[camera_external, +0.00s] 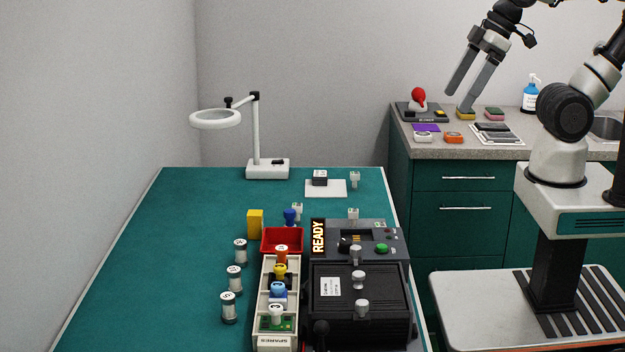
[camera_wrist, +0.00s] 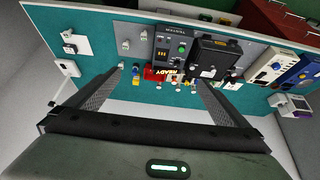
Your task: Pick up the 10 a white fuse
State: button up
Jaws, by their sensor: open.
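Several small capped parts that look like fuses are on the green-topped table (camera_external: 120,270). Three grey cylinders with white tops stand in a column left of the spares tray (camera_external: 264,335): a far one (camera_external: 240,251), a middle one (camera_external: 234,279) and a near one (camera_external: 228,307). The tray holds orange, yellow and blue parts and a white-topped one (camera_external: 276,315) at its near end. The markings are too small to tell which is the 10 A white fuse. My gripper (camera_external: 460,100) is open and empty, high at the right, far from these parts. The wrist view shows its spread fingers (camera_wrist: 160,77).
A black tester box with a READY sign (camera_external: 318,237) stands right of the tray, with pale knobs on top. A red bin (camera_external: 282,241), yellow block (camera_external: 255,223) and magnifier lamp (camera_external: 267,169) are behind. The table's left side is clear. A side counter (camera_external: 480,150) holds small items.

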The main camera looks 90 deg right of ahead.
jog(key=shift+c, duration=0.4)
jog(key=c, duration=1.7)
jog(key=w+a+f+y+b, duration=0.2)
jog(key=w+a+f+b, duration=0.35)
jog(key=a+f, duration=0.25)
jog(key=shift+g+h, duration=0.3)
jog(key=w+d+f+b, duration=0.2)
jog(key=f+b, duration=0.1)
jog(key=f, duration=0.2)
jog(key=w+d+f+b, duration=0.3)
jog(key=f, duration=0.3)
jog(key=w+d+f+b, duration=0.3)
jog(key=f, duration=0.3)
jog(key=shift+d+f, duration=0.15)
jog(key=shift+f, duration=0.1)
jog(key=n+h, duration=0.1)
send_over(381, 224)
jog(key=s, duration=0.3)
notch_tip(381, 224, down, 3)
jog(key=shift+g, duration=0.3)
jog(key=shift+b+x, duration=1)
jog(key=shift+x, duration=2.8)
